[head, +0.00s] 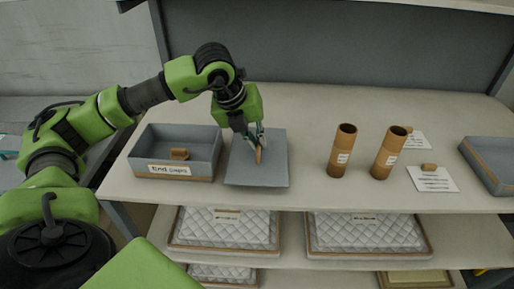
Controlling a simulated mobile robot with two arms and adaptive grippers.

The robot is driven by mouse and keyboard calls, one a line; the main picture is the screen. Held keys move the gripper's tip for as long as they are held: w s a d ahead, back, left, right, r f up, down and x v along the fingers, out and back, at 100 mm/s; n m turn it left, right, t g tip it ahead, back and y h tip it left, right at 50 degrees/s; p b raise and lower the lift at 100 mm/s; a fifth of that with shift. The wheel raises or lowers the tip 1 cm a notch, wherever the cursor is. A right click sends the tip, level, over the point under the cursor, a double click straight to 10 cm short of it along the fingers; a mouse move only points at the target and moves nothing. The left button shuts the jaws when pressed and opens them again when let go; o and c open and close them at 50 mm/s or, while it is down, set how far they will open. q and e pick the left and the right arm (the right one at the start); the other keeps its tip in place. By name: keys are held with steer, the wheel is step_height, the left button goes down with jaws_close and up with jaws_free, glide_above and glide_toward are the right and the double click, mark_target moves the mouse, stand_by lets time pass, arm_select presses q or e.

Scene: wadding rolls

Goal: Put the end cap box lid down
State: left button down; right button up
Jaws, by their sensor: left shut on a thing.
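The end cap box (176,152) is a grey open box with a handwritten "End caps" label, at the left of the shelf top. The lid (256,172) is a flat grey panel just right of the box. My left gripper (258,150) is over the lid and shut on its upright brown handle. The lid looks flat, close to or on the shelf top; I cannot tell whether it touches. My right gripper is not in view.
Two brown cardboard tubes (343,150) (388,153) stand upright right of centre. White cards (432,179) with small brown pieces lie beside them. Another grey box (492,160) sits at the right edge. Quilted pads (225,229) lie on the lower shelf. The surface between lid and tubes is clear.

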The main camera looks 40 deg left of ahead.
arm_select(q)
step_height(320, 180, down, 3)
steer(key=shift+r, duration=0.1)
steer(key=c, duration=2.2)
jaws_free()
steer(key=v, duration=1.2)
